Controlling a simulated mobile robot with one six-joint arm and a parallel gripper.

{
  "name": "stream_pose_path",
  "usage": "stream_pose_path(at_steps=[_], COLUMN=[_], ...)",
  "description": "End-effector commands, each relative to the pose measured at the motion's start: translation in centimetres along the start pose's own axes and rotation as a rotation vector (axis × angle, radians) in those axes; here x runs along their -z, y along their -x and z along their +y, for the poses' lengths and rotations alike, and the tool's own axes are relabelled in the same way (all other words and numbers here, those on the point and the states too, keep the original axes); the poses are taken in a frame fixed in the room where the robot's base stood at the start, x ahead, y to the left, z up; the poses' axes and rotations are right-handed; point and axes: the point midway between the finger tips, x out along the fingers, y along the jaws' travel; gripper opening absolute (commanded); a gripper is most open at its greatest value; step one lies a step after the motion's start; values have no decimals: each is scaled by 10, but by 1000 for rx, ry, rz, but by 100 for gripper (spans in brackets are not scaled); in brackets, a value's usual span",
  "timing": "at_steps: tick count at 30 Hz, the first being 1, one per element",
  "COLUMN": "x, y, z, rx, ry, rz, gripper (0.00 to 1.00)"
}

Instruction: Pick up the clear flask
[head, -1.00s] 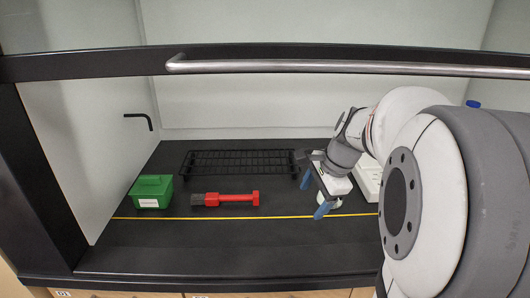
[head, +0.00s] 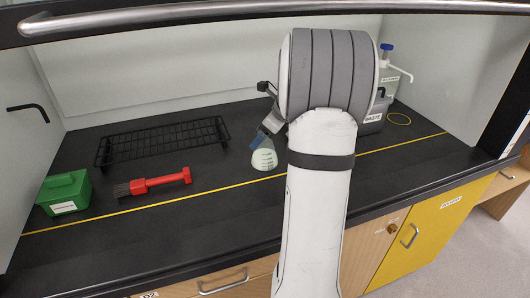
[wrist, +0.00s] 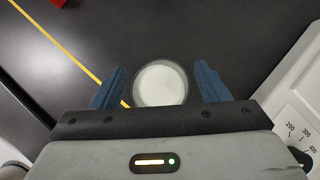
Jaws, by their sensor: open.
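The clear flask (head: 264,157) stands upright on the black worktop, left of my arm. It is cone-shaped, pale and marked with lines. In the wrist view its round pale outline (wrist: 160,84) shows from above, centred between my two blue fingers. My gripper (wrist: 158,76) is open, with a gap on each side of the flask. In the head view one blue finger of my gripper (head: 262,138) shows at the flask's top, and my arm hides the rest. I cannot tell how deep the fingers reach around it.
A black wire rack (head: 160,142), a green box (head: 64,193) and a red-handled brush (head: 155,183) are to the left. A waste container (head: 388,90) stands at the back right. A yellow line (head: 225,187) crosses the worktop. A metal sash bar (head: 180,17) runs above.

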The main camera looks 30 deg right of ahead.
Motion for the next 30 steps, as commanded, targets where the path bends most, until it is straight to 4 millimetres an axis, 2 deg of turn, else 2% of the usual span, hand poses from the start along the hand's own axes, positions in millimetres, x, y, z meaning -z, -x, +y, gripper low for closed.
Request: stream_pose_path(at_steps=[3, 10, 30], x=[1, 1, 1], y=[-10, -10, -9], z=[0, 0, -1], rx=[-1, 1, 2], ry=[0, 0, -1], rz=[1, 1, 1], gripper=[68, 68, 14])
